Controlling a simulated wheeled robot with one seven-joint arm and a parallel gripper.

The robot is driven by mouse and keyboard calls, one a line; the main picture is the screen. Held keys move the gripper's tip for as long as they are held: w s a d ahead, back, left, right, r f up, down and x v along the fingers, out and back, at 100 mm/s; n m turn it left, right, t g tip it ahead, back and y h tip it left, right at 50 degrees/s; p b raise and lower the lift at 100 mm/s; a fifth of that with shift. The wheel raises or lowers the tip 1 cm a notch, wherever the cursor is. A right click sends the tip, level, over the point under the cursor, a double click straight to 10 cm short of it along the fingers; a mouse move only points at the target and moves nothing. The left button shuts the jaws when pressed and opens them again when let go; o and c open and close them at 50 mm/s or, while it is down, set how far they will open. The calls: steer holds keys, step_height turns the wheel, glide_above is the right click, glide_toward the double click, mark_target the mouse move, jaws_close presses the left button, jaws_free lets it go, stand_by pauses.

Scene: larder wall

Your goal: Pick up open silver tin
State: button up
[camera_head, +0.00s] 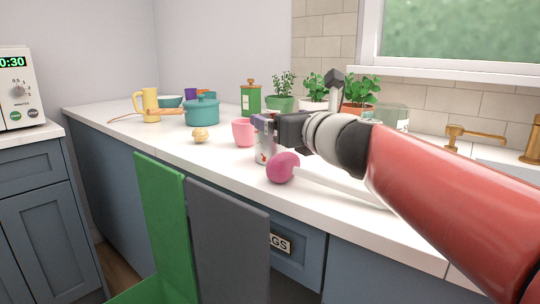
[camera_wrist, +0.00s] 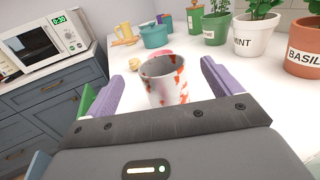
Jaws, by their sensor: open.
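The open silver tin (camera_wrist: 166,88) stands upright on the white counter, its open mouth facing up and red marks on its side. In the wrist view it lies between the two purple fingers of my gripper (camera_wrist: 162,72), which are apart with a gap on both sides. In the head view the tin (camera_head: 264,154) shows below my gripper (camera_head: 264,124), which hides its upper part. I cannot tell exactly how far down the fingers reach along the tin.
A magenta round object (camera_head: 283,167) sits close in front of the tin. A pink cup (camera_head: 243,133) stands just left. Farther back are a teal pot (camera_head: 202,112), a yellow mug (camera_head: 151,105), a green canister (camera_head: 251,100) and potted herbs (camera_head: 314,92). The front-left counter is clear.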

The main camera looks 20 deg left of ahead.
mark_target(265, 114)
steer(key=shift+w+a+f+p, duration=0.2)
steer(key=shift+w+a, duration=0.3)
steer(key=shift+w+a+f+p, duration=0.15)
steer(key=shift+w+a+p, duration=0.05)
steer(key=shift+w+a, duration=0.3)
steer(key=x, duration=0.4)
steer(key=shift+w+a+p, duration=0.25)
steer(key=shift+p, duration=0.1)
steer(key=c, duration=1.3)
steer(key=shift+r+p, duration=0.5)
steer(key=shift+r, duration=0.1)
step_height(265, 114, up, 19)
steer(key=p, duration=0.2)
steer(key=shift+f, duration=0.15)
